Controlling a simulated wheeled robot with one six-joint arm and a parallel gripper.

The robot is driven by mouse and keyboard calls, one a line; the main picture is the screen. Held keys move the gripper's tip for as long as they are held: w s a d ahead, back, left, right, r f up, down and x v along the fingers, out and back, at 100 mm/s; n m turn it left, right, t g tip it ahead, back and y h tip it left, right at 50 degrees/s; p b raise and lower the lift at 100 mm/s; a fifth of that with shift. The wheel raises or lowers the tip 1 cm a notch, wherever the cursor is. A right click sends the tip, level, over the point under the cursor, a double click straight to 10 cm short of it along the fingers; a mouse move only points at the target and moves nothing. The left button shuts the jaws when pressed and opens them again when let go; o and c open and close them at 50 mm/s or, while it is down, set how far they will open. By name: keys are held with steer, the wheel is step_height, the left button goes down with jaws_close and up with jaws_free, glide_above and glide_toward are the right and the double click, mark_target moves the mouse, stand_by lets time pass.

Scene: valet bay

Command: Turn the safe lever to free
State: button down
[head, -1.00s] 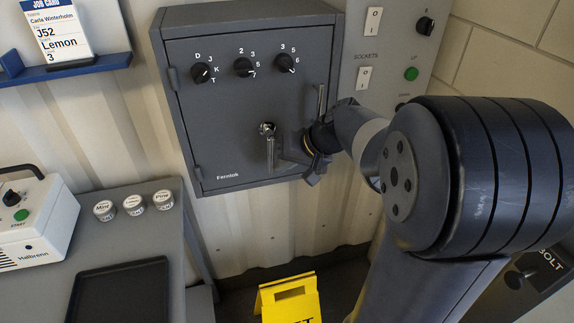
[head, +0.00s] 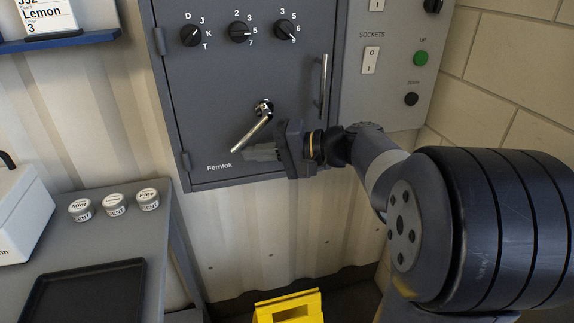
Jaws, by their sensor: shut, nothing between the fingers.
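The grey Fernlok safe (head: 215,110) is on the wall, its door closed. Its chrome lever (head: 250,133) slants down and to the left from its pivot. No "free" marking is legible near it. My gripper (head: 262,152) is in front of the lower door, right of the lever's lower part, with its fingers toward the left. The fingers are shut and empty. They look close to the lever, but I cannot tell whether they touch it.
The safe has three dials, the middle one (head: 239,33) among them, and a vertical door handle (head: 322,86). A socket panel (head: 390,75) is at right. Lower left, a bench holds three tins (head: 115,204) and a black tray (head: 85,295). A yellow floor sign (head: 288,306) stands below.

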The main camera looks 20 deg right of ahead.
steer(key=a+y+b, duration=0.1)
steer(key=b, duration=0.1)
steer(key=a+r+m+t+y+b, duration=0.1)
steer(key=b, duration=0.1)
steer(key=a+m+t+y+b, duration=0.1)
steer(key=y+b, duration=0.1)
steer(key=shift+r, duration=0.25)
steer(key=shift+a+r+m+t+y+b, duration=0.25)
steer(key=shift+r+m+t+y+b, duration=0.35)
steer(key=shift+r+m+b, duration=0.15)
steer(key=shift+a+r, duration=0.1)
steer(key=shift+r, duration=0.35)
steer(key=shift+b, duration=0.3)
steer(key=shift+f+b, duration=0.5)
steer(key=shift+f, duration=0.1)
steer(key=b, duration=0.3)
glide_toward(241, 148)
steer(key=shift+s+a+f, duration=0.55)
steer(key=shift+s+f, duration=0.25)
steer(key=shift+f, duration=0.1)
